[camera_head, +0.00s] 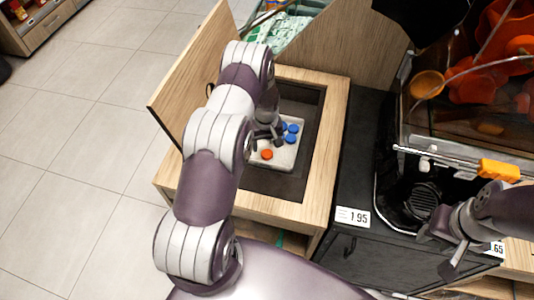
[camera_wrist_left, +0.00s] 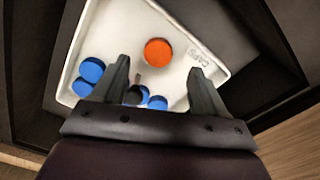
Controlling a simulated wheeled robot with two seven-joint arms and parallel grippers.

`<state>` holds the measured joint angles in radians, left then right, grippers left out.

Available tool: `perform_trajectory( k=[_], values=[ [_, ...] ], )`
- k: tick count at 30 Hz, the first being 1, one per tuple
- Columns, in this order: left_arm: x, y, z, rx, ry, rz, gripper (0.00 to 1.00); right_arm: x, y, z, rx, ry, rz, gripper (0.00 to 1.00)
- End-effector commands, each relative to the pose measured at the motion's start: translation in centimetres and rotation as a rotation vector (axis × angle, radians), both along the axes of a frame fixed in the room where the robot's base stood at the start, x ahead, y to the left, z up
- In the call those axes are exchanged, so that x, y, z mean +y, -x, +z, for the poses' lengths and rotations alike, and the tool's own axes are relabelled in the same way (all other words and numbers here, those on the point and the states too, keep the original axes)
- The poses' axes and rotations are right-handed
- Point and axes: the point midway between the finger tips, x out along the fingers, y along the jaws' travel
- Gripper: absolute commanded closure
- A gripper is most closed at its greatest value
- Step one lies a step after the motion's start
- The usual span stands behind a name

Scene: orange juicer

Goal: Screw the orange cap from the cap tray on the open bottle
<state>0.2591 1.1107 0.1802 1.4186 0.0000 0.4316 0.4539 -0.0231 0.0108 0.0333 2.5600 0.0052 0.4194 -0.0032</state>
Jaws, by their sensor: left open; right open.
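The orange cap (camera_head: 267,154) lies in the white cap tray (camera_head: 286,165), set in a dark recess of a wooden cabinet. In the left wrist view the orange cap (camera_wrist_left: 158,52) lies beyond my fingertips, apart from them, in the tray (camera_wrist_left: 187,24) marked "CAPS". Several blue caps (camera_head: 291,138) share the tray. My left gripper (camera_head: 267,136) is open and empty above the tray; its fingers also show in the left wrist view (camera_wrist_left: 160,72). My right gripper (camera_head: 440,246) is open at the juicer's front, by a dark drip grate. I cannot make out an open bottle.
A raised wooden lid (camera_head: 190,75) stands left of the recess, close to my left arm. The juicer (camera_head: 470,120), with oranges and an orange tap lever (camera_head: 499,171), stands right. A black counter (camera_head: 358,160) lies between. Open tiled floor (camera_head: 80,130) is at left.

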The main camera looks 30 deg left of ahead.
Motion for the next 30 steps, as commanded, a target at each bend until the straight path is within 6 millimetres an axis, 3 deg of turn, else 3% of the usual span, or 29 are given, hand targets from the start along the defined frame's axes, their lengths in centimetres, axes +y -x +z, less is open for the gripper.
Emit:
perform_trajectory(
  k=[3,13,24,28,30],
  values=[
    [0.0,0.0,-0.4,0.001,0.000,0.000,0.28,0.0,0.0,0.1,0.000,0.000,0.000,0.57],
    [-0.2,-0.1,-4.9,0.001,-0.001,0.000,0.28,0.0,0.0,0.4,0.000,0.000,0.000,0.57],
    [-0.2,-0.1,-5.2,0.000,-0.001,0.000,0.28,0.0,0.0,0.4,0.000,0.000,0.000,0.57],
    [-0.2,-0.1,-5.2,0.000,-0.001,0.000,0.70,0.0,0.0,0.4,0.000,0.000,0.000,0.57],
    [-0.2,-0.1,-5.2,0.001,-0.001,0.000,0.86,0.0,0.0,0.4,0.000,0.000,0.000,0.57]
  ],
)
